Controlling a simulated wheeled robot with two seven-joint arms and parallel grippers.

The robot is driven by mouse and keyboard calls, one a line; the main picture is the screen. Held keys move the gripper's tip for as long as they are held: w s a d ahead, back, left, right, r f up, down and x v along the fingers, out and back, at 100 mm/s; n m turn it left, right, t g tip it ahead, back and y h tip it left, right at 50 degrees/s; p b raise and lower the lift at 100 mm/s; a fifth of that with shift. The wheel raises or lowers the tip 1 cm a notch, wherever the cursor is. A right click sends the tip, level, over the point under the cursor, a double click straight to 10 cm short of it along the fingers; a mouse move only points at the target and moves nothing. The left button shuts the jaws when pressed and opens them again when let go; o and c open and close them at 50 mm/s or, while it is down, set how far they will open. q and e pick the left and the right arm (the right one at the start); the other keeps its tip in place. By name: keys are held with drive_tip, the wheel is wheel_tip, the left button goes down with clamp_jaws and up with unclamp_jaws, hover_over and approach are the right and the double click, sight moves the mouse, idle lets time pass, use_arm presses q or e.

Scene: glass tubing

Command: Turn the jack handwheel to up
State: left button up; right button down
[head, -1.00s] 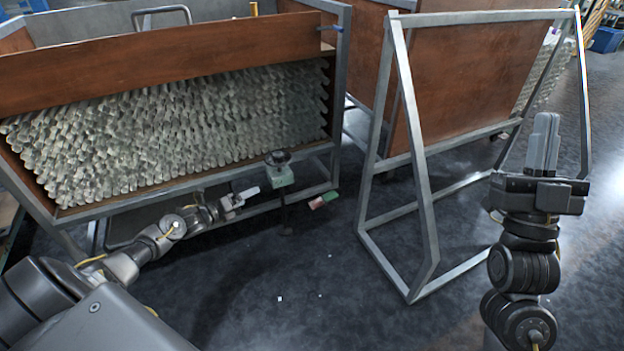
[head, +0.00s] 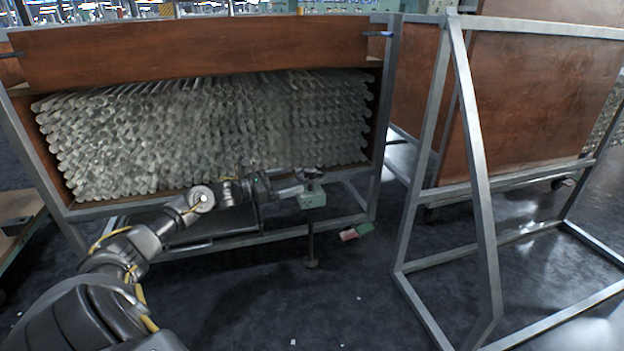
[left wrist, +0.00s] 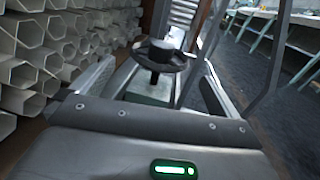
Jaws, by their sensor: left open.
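The jack handwheel (head: 309,174) is a small dark wheel on top of a green jack body (head: 312,200) at the lower right front of the tube cart. My left gripper (head: 292,191) reaches from the left to just beside the jack. In the left wrist view its fingers (left wrist: 150,84) are spread, with the wheel ahead in the gap between them. I cannot tell whether they touch it. My right gripper is not in view.
The cart's wooden front board (head: 200,52) and stacked glass tubes (head: 200,135) stand behind the jack. A grey A-shaped metal frame (head: 470,130) stands to the right. The dark floor in front is mostly clear.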

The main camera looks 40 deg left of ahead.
sight(305, 176)
use_arm(q)
drive_tip(key=b+x, duration=0.3)
drive_tip(key=x, duration=0.3)
drive_tip(key=shift+w+d+f, duration=0.15)
drive_tip(key=shift+w+d, duration=0.05)
drive_tip(key=shift+w, duration=0.15)
drive_tip(key=shift+x, duration=0.8)
